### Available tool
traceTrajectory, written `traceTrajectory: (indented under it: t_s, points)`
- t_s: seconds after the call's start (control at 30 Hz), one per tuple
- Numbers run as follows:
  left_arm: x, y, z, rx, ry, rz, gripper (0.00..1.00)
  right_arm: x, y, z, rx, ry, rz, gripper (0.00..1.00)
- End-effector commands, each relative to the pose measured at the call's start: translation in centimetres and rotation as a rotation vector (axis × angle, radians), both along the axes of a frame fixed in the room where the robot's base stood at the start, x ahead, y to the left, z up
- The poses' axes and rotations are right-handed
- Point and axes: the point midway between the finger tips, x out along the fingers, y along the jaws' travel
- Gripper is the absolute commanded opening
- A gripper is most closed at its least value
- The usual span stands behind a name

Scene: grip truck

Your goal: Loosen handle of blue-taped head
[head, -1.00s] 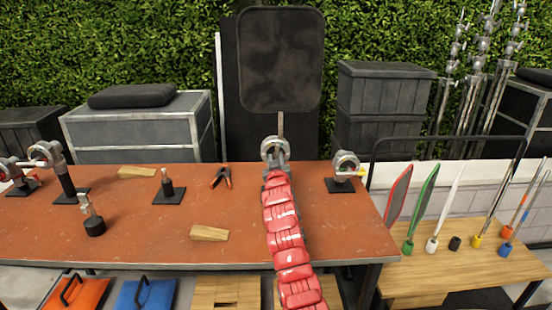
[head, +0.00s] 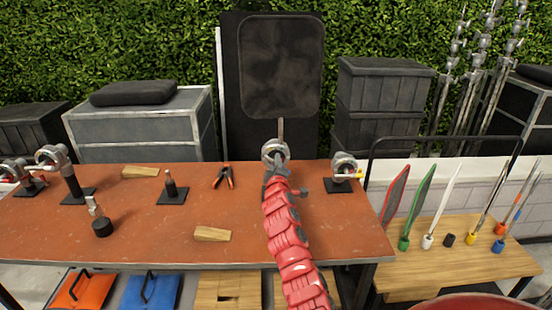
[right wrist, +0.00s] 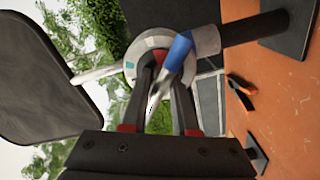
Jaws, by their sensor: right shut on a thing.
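The blue-taped grip head (head: 275,151) stands near the back edge of the orange-red table, holding the rod of a large black flag (head: 280,68). In the right wrist view the round silver head (right wrist: 143,48) shows close up, with blue tape (right wrist: 180,52) beside its handle. My right gripper (head: 275,170) is at the front of this head. In the right wrist view its fingers (right wrist: 168,95) are shut on the silver handle (right wrist: 160,88), which slants between them. The gripper and arm hide the head's lower part in the head view. My left gripper is not in view.
Another grip head (head: 343,163) with yellow tape stands close on the right. An orange-handled clamp (head: 223,177), wood blocks (head: 212,234) and other mounts lie to the left. A side table (head: 455,255) with paddles stands at the right. The table front is mostly clear.

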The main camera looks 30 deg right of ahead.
Motion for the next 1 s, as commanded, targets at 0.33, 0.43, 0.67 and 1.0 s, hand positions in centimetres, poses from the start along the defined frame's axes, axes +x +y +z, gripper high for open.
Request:
traceTrajectory:
  t_s: [0.33,0.43,0.67,1.0]
  points:
    - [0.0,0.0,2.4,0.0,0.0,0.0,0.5,0.1,0.1,0.2,-0.27,0.167,0.003,0.0]
    - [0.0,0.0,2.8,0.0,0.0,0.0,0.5,0.0,0.1,0.1,-0.337,0.208,0.003,0.0]
    - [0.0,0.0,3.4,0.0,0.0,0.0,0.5,0.0,0.1,-0.1,-0.454,0.281,0.001,0.0]
    - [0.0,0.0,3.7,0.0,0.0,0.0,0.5,0.0,0.0,-0.1,-0.532,0.328,0.0,0.0]
